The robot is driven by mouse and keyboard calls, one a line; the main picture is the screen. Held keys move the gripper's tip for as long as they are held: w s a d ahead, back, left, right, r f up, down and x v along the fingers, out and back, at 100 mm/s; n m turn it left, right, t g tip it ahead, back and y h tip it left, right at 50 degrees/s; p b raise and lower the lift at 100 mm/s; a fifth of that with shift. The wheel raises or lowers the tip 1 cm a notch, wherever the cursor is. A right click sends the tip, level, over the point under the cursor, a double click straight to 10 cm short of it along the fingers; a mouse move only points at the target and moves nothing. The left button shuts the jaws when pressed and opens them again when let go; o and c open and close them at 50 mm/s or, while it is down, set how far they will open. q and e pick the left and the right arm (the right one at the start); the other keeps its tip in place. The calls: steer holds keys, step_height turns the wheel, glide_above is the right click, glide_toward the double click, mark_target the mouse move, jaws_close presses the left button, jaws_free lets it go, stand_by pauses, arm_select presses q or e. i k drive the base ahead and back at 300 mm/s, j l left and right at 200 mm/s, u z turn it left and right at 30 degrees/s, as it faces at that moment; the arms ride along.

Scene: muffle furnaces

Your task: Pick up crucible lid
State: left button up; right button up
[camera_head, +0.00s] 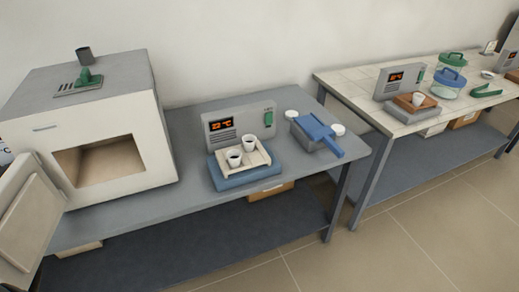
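Two small white round pieces that look like crucible lids lie on the near table, one (291,114) behind the left side of a blue tool and one (338,129) at its right side. They are too small to tell their exact shape. Two white crucibles (235,157) and (249,142) stand upright in a pale tray (262,156) on a blue base. Their dark insides show, so they look uncovered. Neither of my grippers shows in this view.
A muffle furnace (150,135) stands at the left with its door (27,215) open. A display box (240,123) stands behind the tray. The blue flat tool (316,130) has its handle toward the front edge.

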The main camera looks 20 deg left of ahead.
mark_target(340, 130)
steer(key=i+l+z, duration=0.2)
steer(key=i+l, duration=0.8)
